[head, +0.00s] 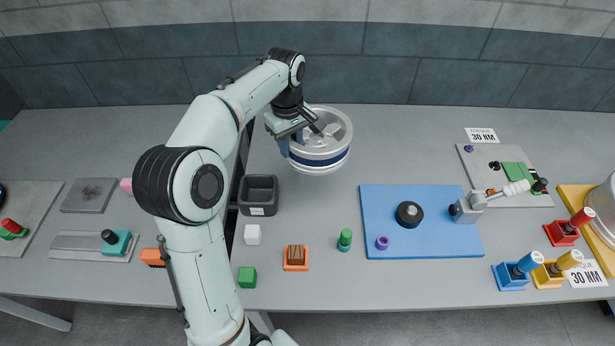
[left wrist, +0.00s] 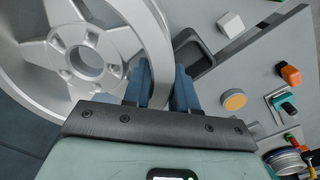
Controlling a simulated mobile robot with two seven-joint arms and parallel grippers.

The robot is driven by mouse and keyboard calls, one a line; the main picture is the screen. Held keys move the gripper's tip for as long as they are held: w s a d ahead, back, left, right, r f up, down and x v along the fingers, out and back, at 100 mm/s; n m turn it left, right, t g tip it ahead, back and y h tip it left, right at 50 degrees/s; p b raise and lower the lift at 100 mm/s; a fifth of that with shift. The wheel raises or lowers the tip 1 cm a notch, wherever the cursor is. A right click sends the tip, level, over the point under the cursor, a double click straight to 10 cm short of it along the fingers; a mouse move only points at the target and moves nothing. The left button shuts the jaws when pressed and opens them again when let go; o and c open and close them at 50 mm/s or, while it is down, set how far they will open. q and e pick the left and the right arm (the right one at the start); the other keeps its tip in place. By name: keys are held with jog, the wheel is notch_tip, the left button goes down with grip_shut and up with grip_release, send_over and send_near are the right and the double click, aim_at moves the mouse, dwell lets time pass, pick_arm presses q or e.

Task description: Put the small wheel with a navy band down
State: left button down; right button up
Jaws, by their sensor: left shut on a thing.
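The small silver wheel with a navy band (head: 325,162) is at the back of the grey table, left of centre, spoked face up. My left gripper (head: 299,137) is at the wheel's left side and shut on its rim. In the left wrist view, the spoked wheel (left wrist: 86,52) fills the upper left, and its rim runs between the two blue fingers of the gripper (left wrist: 161,85). I cannot tell whether the wheel touches the table or hangs just above it. My right gripper is out of view.
A black tray (head: 259,188) stands just in front of the wheel. A blue mat (head: 385,200) with a black round part (head: 409,213) lies to the front right. Another silver wheel (head: 604,210) is at the far right. The table right of the wheel is clear.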

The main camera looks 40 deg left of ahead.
pick_arm(q)
jog(key=shift+f+b, duration=0.9)
jog(key=shift+f, duration=8.15)
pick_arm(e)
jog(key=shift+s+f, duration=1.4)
pick_arm(q)
jog(key=shift+f, duration=0.15)
jog(key=c, duration=1.3)
grip_release()
jog(key=shift+f, duration=0.15)
jog(key=o, duration=0.4)
jog(key=shift+s, duration=0.1)
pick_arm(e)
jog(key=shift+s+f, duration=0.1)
